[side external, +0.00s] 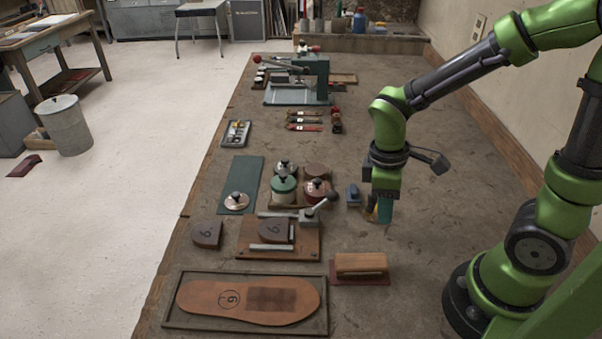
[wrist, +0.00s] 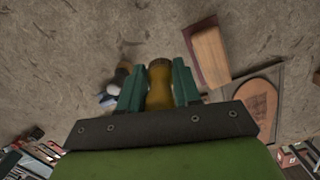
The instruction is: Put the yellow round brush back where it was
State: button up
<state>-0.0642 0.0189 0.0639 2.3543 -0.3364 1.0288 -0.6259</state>
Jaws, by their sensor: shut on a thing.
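My gripper (side external: 384,208) points down low over the bench, to the right of the jars in the side view. In the wrist view its teal fingers (wrist: 158,88) are shut on the yellow round brush (wrist: 160,82), one finger on each side. In the side view only a small bit of the brush (side external: 371,211) shows beside the fingers. I cannot tell whether the brush touches the bench.
Lidded jars (side external: 284,189) stand left of my gripper. A clamp with a lever (side external: 310,215) sits on a wooden board in front of them. A wooden block (side external: 361,264) and a sole in a tray (side external: 248,299) lie nearer. The bench behind my gripper is clear.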

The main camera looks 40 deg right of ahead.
aim_at(378, 244)
jog(key=shift+f+n, duration=0.25)
jog(key=shift+n, duration=0.15)
jog(key=shift+w+f, duration=0.1)
jog(key=shift+f, duration=3.7)
jog(key=o, duration=1.1)
jog(key=shift+f, duration=0.15)
jog(key=shift+c, duration=0.2)
jog(key=r, duration=0.8)
jog(key=w+a+r, duration=0.1)
jog(key=r, duration=0.3)
jog(key=shift+w+r, duration=0.1)
jog(key=shift+r, duration=0.05)
notch_tip(378, 244, up, 11)
jog(key=s+m+t+y, duration=0.2)
jog(key=m+t, duration=0.6)
jog(key=m, duration=0.3)
jog(key=shift+s+r+y, duration=0.15)
jog(key=shift+s+y, duration=0.05)
jog(key=shift+y, duration=0.1)
